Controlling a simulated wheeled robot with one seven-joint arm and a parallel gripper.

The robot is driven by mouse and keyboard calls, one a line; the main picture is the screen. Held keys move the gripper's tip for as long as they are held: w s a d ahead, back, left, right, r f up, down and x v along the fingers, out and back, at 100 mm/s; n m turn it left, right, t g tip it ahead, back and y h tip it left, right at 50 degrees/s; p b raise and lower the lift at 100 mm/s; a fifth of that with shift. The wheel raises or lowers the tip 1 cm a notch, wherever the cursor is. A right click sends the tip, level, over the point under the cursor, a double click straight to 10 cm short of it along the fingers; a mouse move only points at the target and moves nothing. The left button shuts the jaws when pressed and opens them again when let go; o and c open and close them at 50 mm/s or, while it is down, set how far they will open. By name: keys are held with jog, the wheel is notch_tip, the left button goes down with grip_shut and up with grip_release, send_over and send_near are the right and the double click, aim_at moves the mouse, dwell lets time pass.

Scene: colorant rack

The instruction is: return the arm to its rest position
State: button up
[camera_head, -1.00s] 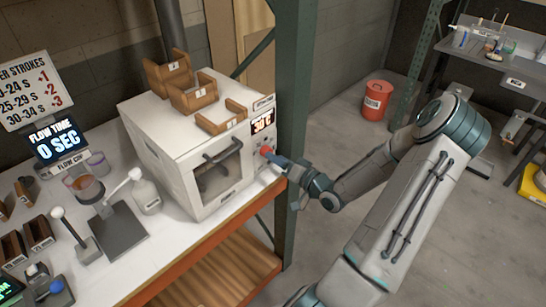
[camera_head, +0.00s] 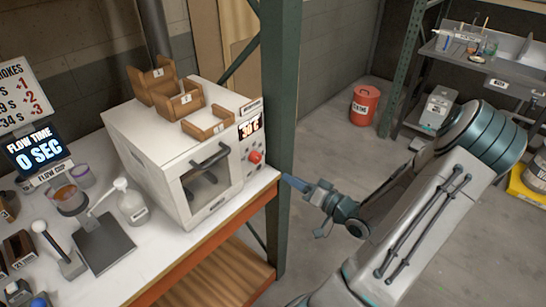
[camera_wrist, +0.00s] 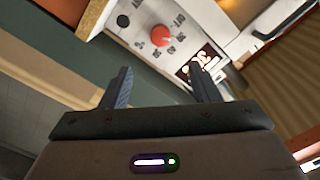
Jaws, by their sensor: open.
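My gripper (camera_head: 296,184) is to the right of the white oven (camera_head: 185,150), just beyond the green post and clear of the bench. In the wrist view my gripper (camera_wrist: 160,88) has its two fingers spread with nothing between them. The oven's red knob (camera_head: 255,157) is some way off from the fingers; it also shows in the wrist view (camera_wrist: 162,36), beyond the fingertips. The oven display (camera_head: 250,126) appears to read 30 C. My arm reaches in from the lower right with its elbow raised.
A green post (camera_head: 281,120) stands at the bench's right corner, close to my gripper. Wooden holders sit on the oven. A flow cup (camera_head: 66,197) and a pump bottle (camera_head: 131,200) stand left. A red bucket (camera_head: 364,104) is on the floor behind.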

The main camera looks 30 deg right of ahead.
jog(key=w+f+n+g+h, duration=0.2)
jog(key=w+n+g+h, duration=0.1)
jog(key=w+g+h, duration=0.25)
jog(key=s+a+r+g+h, duration=0.4)
jog(key=s+a+r+g, duration=0.15)
jog(key=r, duration=0.45)
jog(key=s+a+r+n+g+y, duration=0.1)
jog(key=s+a+r, duration=0.2)
jog(key=s+a, duration=0.3)
jog(key=s+a+r+n+g+y, duration=0.1)
jog(key=s+a+r+y, duration=0.1)
jog(key=s+a, duration=0.5)
jog(key=shift+a+r, duration=0.5)
jog(key=shift+a, duration=0.4)
